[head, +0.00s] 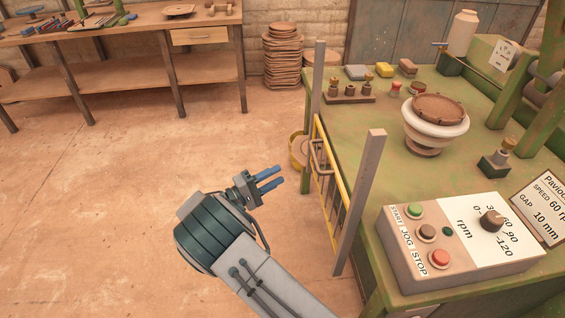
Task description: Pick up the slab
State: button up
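My gripper (281,176) has two blue fingers pointing right, with a gap between them and nothing seen in it. It is held over the floor, left of the yellow rail on the green table's near side. I cannot tell for sure which thing is the slab. A brown round disc (438,108) sits on a white bowl-like stand (436,128). My gripper is apart from all of these.
Two upright posts (357,200) and a yellow rail (330,170) stand between my gripper and the table. A control box (450,245) with buttons is at the front right. A wooden bench (120,45) and a brown stack (284,55) stand behind. The floor at left is clear.

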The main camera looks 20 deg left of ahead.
aim_at(434, 108)
jog(key=k, duration=1)
